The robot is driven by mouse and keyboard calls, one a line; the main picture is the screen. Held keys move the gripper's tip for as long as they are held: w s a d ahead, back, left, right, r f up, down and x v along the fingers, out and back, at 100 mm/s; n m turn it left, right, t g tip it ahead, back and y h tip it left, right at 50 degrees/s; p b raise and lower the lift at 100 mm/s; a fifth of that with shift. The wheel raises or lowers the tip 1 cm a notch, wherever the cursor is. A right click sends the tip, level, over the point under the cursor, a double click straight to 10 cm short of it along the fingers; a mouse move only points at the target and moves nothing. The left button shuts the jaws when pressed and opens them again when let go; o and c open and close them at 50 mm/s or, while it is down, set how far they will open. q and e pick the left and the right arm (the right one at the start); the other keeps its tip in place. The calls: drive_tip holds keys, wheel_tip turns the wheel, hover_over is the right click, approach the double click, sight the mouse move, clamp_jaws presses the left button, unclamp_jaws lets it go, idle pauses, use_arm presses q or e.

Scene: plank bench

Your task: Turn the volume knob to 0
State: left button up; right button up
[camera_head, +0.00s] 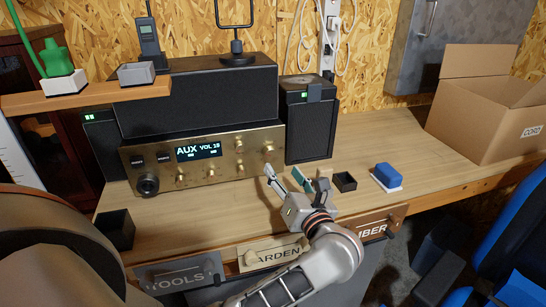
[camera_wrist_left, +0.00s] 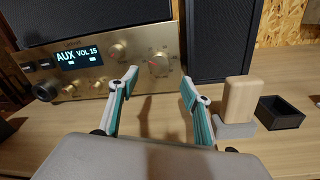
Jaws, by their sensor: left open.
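A brass-fronted amplifier (camera_head: 205,160) stands at the back of the bench. Its display (camera_head: 198,150) shows AUX and a volume that reads 15 in the left wrist view (camera_wrist_left: 80,56). Several knobs are on its front, including a right-hand knob (camera_head: 268,150) that also shows large in the left wrist view (camera_wrist_left: 159,64), with marks around it. I cannot read which knob is labelled volume. My left gripper (camera_head: 284,174) is open and empty in front of the amplifier's right end. In the left wrist view its fingertips (camera_wrist_left: 158,78) are apart, either side of that knob's line. My right gripper is not in view.
A black speaker (camera_head: 308,120) stands right of the amplifier. A wooden block (camera_wrist_left: 241,98) on a grey base and a small black box (camera_head: 345,182) are to the gripper's right. A blue block (camera_head: 387,174) and a cardboard box (camera_head: 480,115) lie farther right.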

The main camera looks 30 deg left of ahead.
sight(272, 156)
use_arm(q)
drive_tip(key=x, duration=0.7)
drive_tip(key=shift+a+p, duration=0.1)
drive_tip(key=shift+p, duration=0.3)
drive_tip(key=c, duration=1.1)
